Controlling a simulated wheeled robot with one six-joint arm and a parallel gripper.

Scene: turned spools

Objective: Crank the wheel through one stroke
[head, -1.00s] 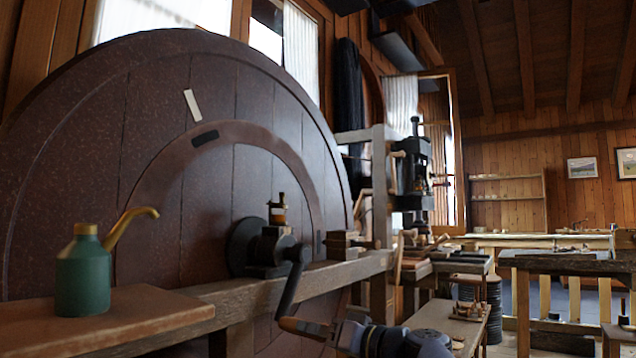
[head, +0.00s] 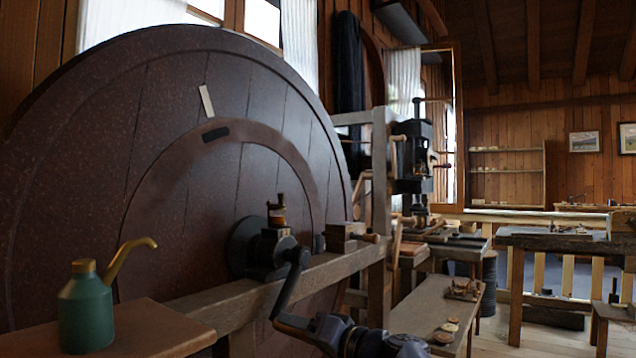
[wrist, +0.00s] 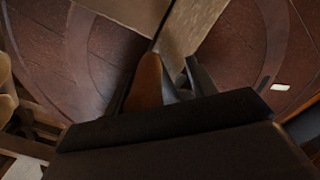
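The large dark brown wheel (head: 100,160) stands upright at the left, with a pale strip (head: 206,101) and a dark pad near its top. Its hub (head: 262,250) sits at the wooden beam, and the dark crank arm (head: 287,286) slants down and slightly left from it. My gripper (head: 292,323) is at the lower end of the crank arm. In the wrist view, the wooden crank handle (wrist: 146,82) lies between my fingers (wrist: 163,80), close to the left one. A gap shows between the handle and the right finger, so the gripper looks open around it.
A green oil can (head: 86,312) with a brass spout stands on a wooden ledge (head: 150,335) at lower left. The beam (head: 335,265) runs beside the crank. A low bench (head: 425,315) with small wooden discs is at the right. Open floor lies beyond it.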

